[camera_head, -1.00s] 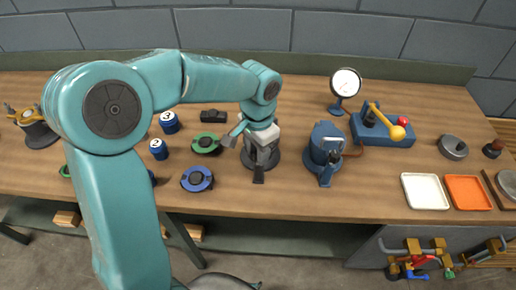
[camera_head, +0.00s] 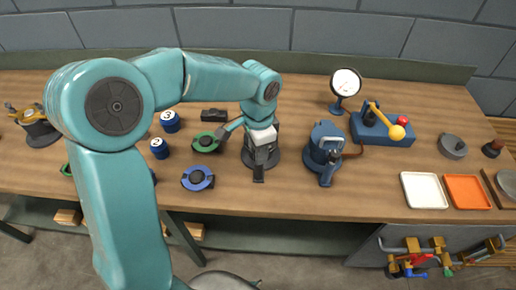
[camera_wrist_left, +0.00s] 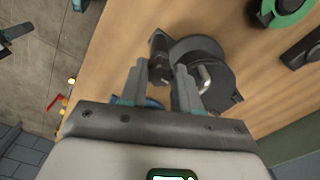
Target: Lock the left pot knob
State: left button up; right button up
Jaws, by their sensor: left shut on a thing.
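The left pot (camera_head: 275,158) is a dark grey round body on the bench, below my left gripper in the head view. In the wrist view, the pot (camera_wrist_left: 215,65) shows a round top with a short light metal pin. Its knob (camera_wrist_left: 160,58) is a dark upright piece at the pot's edge. My left gripper (camera_wrist_left: 160,76) has its two fingers on either side of the knob and is shut on it. In the head view, my left gripper (camera_head: 262,152) hides part of the pot. My right gripper is not in view.
A blue pot (camera_head: 325,148) with a front lever stands to the right. A blue ring part (camera_head: 197,178) and a green ring part (camera_head: 205,142) lie to the left. A gauge (camera_head: 345,85) and a blue base with a yellow lever (camera_head: 382,130) stand farther right.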

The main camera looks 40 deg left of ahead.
pick_arm(q)
jog(key=o, duration=1.1)
jog(key=shift+w, duration=0.1)
jog(key=shift+c, duration=0.2)
notch_tip(320, 180, up, 16)
jog(key=shift+r+p, duration=0.25)
jog(key=shift+p, duration=0.15)
jog(key=shift+f, duration=0.1)
